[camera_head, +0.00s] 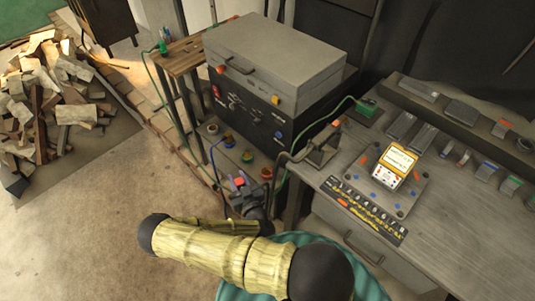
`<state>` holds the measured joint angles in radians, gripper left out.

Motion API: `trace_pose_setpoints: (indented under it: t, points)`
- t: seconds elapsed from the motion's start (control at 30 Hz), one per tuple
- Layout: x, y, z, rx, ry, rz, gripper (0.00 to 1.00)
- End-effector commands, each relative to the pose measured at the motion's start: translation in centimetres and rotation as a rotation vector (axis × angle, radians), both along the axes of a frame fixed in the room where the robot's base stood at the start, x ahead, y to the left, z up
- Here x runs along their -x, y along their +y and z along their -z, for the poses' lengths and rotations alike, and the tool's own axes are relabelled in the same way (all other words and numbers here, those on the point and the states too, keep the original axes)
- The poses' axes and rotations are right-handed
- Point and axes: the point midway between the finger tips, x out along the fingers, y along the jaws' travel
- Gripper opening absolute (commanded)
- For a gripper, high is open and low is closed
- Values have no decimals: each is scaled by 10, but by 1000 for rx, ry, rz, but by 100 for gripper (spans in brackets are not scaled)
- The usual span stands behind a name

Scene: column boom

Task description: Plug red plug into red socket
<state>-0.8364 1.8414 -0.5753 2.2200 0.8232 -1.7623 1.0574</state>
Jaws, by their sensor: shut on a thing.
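My gripper (240,186) is in the middle of the view, low, with my arm reaching up from the bottom. It is shut on a small red piece, which looks like the red plug (239,181). A red round socket (266,173) sits on the low panel, just right of and beyond my gripper, apart from the plug. The fingers and the plug's tip are too small to make out.
Green (247,155) and yellow (228,139) sockets share the panel. A grey case (275,55) on a black control box (240,110) stands behind. A workbench (470,240) with tools is at right, with a dark bent bracket (318,150) at its edge. Firewood (45,100) lies left; floor between is clear.

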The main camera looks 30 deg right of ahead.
Motion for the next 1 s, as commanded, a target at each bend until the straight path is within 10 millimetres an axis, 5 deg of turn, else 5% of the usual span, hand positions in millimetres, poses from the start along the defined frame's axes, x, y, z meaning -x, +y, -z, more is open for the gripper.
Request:
trace_pose_setpoints:
  t: [1.0]
  points:
    - [-73, -58, 84, -5, -5, 408, 3]
